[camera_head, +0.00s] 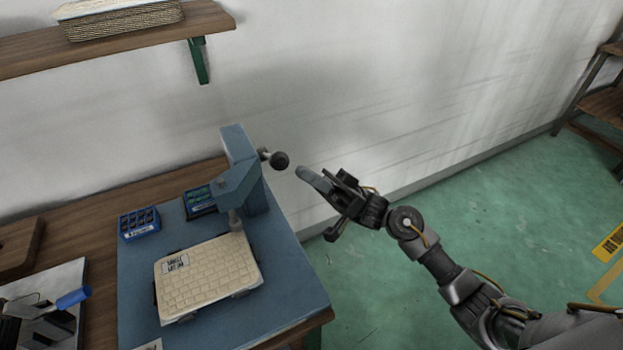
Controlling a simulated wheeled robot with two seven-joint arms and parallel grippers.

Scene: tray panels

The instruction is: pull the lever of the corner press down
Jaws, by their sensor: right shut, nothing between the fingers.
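The corner press (240,180) is a blue upright frame at the back right of a blue base plate (285,300) on the wooden table. Its lever (279,160) is a short arm with a dark round knob, sticking out to the right from the upper part of the press. A cream tray panel (205,280) with a label lies on the base below the press head. My right gripper (306,176) is shut and empty, just right of the knob, with a small gap showing between them in the picture.
Two small blue bins (140,224) (199,201) stand left of the press. A blue-handled tool (72,297) lies at the table's left. A wooden shelf (120,38) with a basket hangs above. Open green floor (480,200) lies right of the table.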

